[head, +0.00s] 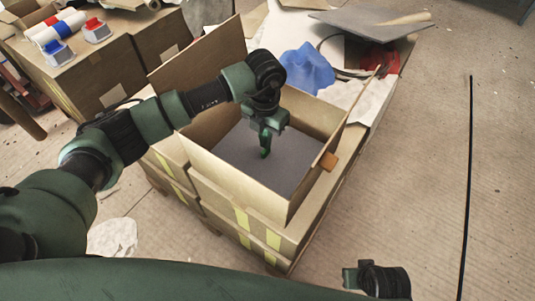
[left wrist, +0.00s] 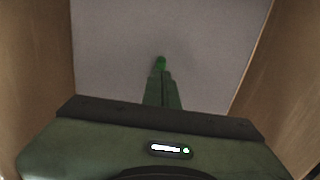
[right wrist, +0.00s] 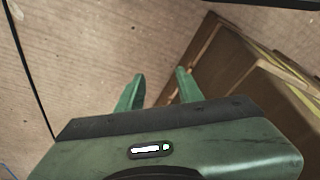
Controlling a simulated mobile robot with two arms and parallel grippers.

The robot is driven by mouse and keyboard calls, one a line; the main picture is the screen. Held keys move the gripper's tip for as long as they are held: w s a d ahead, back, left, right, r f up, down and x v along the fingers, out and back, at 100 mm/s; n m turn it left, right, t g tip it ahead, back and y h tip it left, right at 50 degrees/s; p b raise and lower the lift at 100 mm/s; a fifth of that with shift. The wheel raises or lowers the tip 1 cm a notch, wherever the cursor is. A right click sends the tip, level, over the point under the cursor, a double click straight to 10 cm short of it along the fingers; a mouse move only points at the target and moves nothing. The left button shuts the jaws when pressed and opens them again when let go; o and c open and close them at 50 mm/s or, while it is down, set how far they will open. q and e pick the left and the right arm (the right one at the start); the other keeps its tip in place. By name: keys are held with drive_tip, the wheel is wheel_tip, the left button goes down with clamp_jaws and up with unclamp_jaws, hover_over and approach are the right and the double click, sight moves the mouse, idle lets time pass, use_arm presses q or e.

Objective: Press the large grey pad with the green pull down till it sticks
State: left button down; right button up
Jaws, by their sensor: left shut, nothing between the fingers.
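The large grey pad (head: 238,153) lies flat inside an open cardboard box, covering its floor; it also fills the middle of the left wrist view (left wrist: 110,40). The green pull (left wrist: 161,62) shows just beyond my left fingertips. My left gripper (head: 265,151) is shut with nothing held, pointing down into the box over the pad. Its tips are at or very near the pull; I cannot tell if they touch the pad. My right gripper (right wrist: 160,80) is open and empty, out over the floor beside the boxes.
A blue crumpled cloth (head: 307,69) lies behind.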

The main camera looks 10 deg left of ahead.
use_arm(q)
drive_tip(key=shift+f, duration=0.1)
use_arm(e)
drive_tip(key=shift+r, duration=0.1)
idle(0.4)
use_arm(q)
drive_tip(key=shift+f, duration=0.1)
use_arm(e)
drive_tip(key=shift+w+r, duration=0.1)
drive_tip(key=shift+r, duration=0.25)
use_arm(q)
drive_tip(key=shift+f, duration=0.1)
use_arm(e)
drive_tip(key=shift+s+r, duration=0.1)
drive_tip(key=shift+s, duration=0.15)
use_arm(q)
drive_tip(key=shift+f+b, duration=0.1)
drive_tip(key=shift+b, duration=0.2)
use_arm(e)
drive_tip(key=shift+w+r, duration=0.1)
drive_tip(key=shift+r, duration=0.15)
use_arm(q)
drive_tip(key=shift+f, duration=0.1)
use_arm(e)
drive_tip(key=shift+w+r, duration=0.1)
drive_tip(key=shift+r, duration=0.2)
drive_tip(key=shift+w+r, duration=0.1)
